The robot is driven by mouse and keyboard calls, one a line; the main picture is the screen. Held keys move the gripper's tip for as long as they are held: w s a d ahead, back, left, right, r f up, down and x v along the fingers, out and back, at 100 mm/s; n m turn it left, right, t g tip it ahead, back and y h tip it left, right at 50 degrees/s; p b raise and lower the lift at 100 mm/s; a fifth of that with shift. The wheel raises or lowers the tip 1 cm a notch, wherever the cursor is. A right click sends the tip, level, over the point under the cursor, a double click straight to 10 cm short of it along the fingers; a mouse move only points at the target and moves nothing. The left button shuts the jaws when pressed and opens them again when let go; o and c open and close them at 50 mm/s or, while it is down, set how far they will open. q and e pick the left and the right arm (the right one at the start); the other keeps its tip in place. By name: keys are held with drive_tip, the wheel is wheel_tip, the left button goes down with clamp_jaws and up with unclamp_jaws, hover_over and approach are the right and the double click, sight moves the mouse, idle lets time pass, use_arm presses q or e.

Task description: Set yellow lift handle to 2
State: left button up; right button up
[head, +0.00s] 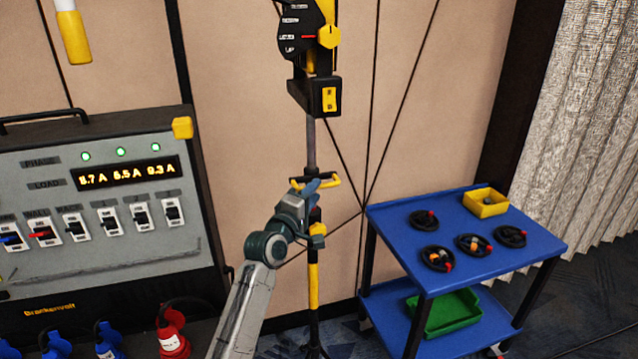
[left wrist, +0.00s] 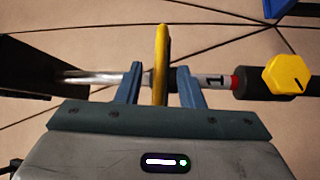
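The yellow lift handle (head: 334,183) is a loop on the upright metal pole (head: 311,145) of the stand, below a black head. In the left wrist view the handle (left wrist: 160,50) stands between my two blue fingers, with a small gap visible on each side. My left gripper (head: 318,190) is open around it; it also shows in the left wrist view (left wrist: 161,84). In that view the pole runs sideways, and a white band marked 1 (left wrist: 213,82) shows beside one finger, next to a red ring (left wrist: 235,82). No 2 is visible. My right gripper is not in view.
A yellow knob (left wrist: 286,75) sits farther along the pole. The stand's black head (head: 312,94) carries a yellow switch. A blue trolley (head: 385,213) with black wheels, a yellow bin (head: 486,203) and a green tray (head: 445,312) stands right. A breaker panel (head: 100,262) is left.

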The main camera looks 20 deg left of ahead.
use_arm(q)
drive_tip(key=shift+x, duration=1.75)
clamp_jaws()
